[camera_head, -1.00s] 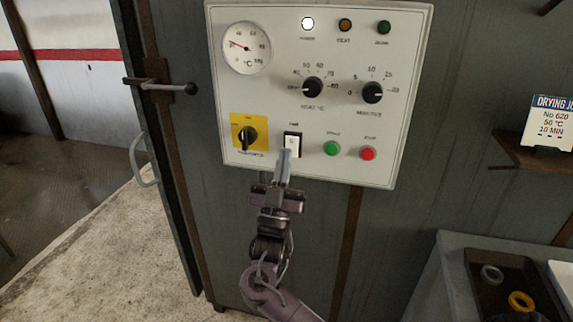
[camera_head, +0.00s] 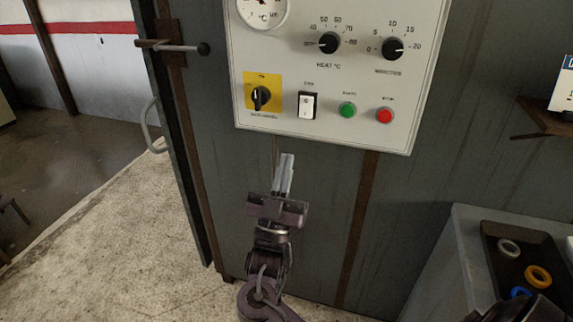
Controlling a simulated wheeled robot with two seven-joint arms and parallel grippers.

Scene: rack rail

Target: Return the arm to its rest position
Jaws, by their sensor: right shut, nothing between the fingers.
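My right gripper (camera_head: 286,172) is in the middle of the head view, pointing up with its two pale fingers together and nothing between them. It is just below the lower edge of the white control panel (camera_head: 300,75) and appears clear of it. The panel's black-framed rocker switch (camera_head: 307,105) is above the fingertips, uncovered. Beside it are a black rotary knob on a yellow plate (camera_head: 262,97), a green button (camera_head: 348,110) and a red button (camera_head: 385,116). My left gripper is out of view.
A grey cabinet wall (camera_head: 330,205) stands behind my gripper. A lever handle (camera_head: 180,47) sticks out at upper left. At lower right, a grey bench (camera_head: 455,240) carries a dark tray (camera_head: 490,235) with coloured rings. A brown shelf (camera_head: 540,118) juts out at right.

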